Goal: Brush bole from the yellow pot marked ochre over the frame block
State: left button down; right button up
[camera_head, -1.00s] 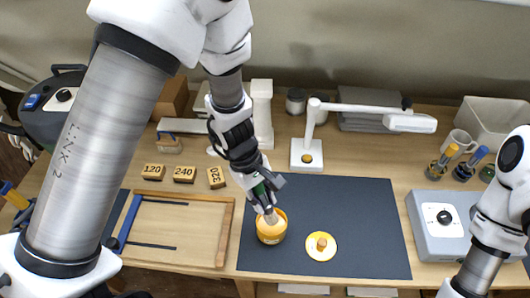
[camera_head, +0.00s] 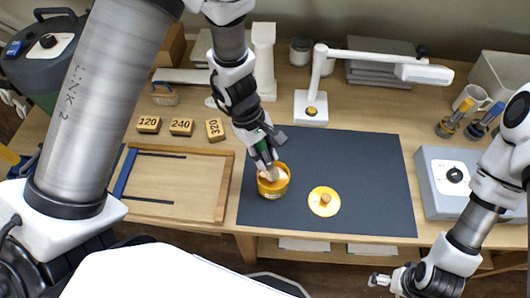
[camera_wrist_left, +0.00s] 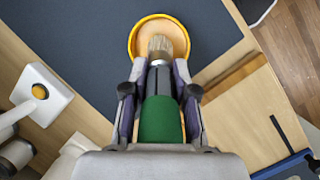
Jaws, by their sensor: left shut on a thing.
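The yellow pot (camera_head: 273,187) stands open on the dark mat, with pale content inside; I cannot read its marking. My left gripper (camera_head: 265,146) is shut on a brush with a green handle (camera_wrist_left: 160,120). The brush points down, and its pale bristles (camera_wrist_left: 160,46) are at the mouth of the pot; how deep they reach I cannot tell. The pot also shows in the left wrist view (camera_wrist_left: 134,42). My right gripper (camera_head: 380,279) is low at the front, clear of the pot; its jaws are too small to judge. I cannot make out which thing is the frame block.
A yellow lid with a knob (camera_head: 324,201) lies right of the pot on the mat (camera_head: 365,180). A wooden tray (camera_head: 222,190) and sanding blocks (camera_head: 181,127) are left. A white lamp (camera_head: 311,106) stands behind, a grey box (camera_head: 440,190) right. The mat's right side is clear.

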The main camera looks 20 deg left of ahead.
aim_at(265, 147)
pick_arm(q)
jog(key=shift+w+f, duration=0.1)
jog(key=shift+w, duration=0.15)
jog(key=shift+s, duration=0.2)
jog(key=shift+w+f+b, duration=0.1)
jog(key=shift+f+b, duration=0.15)
jog(key=shift+b, duration=0.05)
jog(key=shift+f+b, duration=0.35)
jog(key=shift+b, duration=0.15)
dwell(1.4)
notch_tip(265, 147, up, 7)
jog(key=p, duration=0.6)
jog(key=shift+r, duration=0.1)
